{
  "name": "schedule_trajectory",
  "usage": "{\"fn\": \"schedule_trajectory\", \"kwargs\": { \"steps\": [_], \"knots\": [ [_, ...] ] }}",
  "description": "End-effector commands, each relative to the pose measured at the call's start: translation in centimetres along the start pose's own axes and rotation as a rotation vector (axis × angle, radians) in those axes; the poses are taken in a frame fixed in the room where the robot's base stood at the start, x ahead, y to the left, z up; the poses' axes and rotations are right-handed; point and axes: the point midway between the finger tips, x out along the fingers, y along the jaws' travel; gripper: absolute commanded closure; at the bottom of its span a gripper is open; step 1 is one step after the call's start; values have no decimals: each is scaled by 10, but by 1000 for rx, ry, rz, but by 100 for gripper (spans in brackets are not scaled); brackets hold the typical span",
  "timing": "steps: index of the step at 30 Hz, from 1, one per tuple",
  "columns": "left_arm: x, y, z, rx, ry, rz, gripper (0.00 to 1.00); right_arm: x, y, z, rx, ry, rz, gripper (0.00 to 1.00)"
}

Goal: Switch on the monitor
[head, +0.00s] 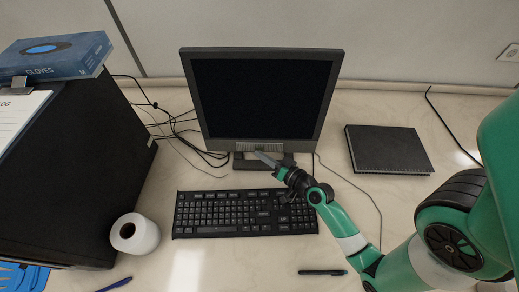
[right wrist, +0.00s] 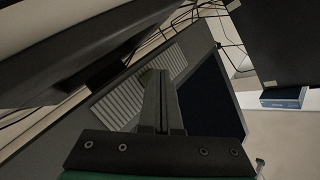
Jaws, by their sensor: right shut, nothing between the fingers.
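The monitor (head: 262,95) stands at the back of the desk with a dark, black screen. In the right wrist view its lower front with a grey ribbed strip (right wrist: 152,72) and part of the dark screen (right wrist: 208,95) show close by. My right gripper (head: 260,154) is shut and empty, with its fingertips at the monitor's lower bezel, near the middle. Its closed fingers also show in the right wrist view (right wrist: 158,80). I cannot tell whether the tips touch the bezel. No power button can be made out. My left gripper is not in view.
A keyboard (head: 245,213) lies in front of the monitor, below my right arm. A black notebook (head: 388,150) lies to the right. A paper roll (head: 135,233), a dark cabinet (head: 85,170) and a glove box (head: 55,58) are on the left. Cables (head: 180,125) run behind; a pen (head: 322,272) lies in front.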

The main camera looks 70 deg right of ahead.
Motion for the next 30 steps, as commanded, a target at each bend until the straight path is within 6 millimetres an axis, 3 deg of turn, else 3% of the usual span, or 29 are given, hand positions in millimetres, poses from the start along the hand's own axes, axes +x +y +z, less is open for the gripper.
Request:
{"fn": "schedule_trajectory", "kwargs": {
  "steps": [30],
  "knots": [
    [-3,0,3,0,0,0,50,5,4,-4,-1,0,0,100]
  ]
}}
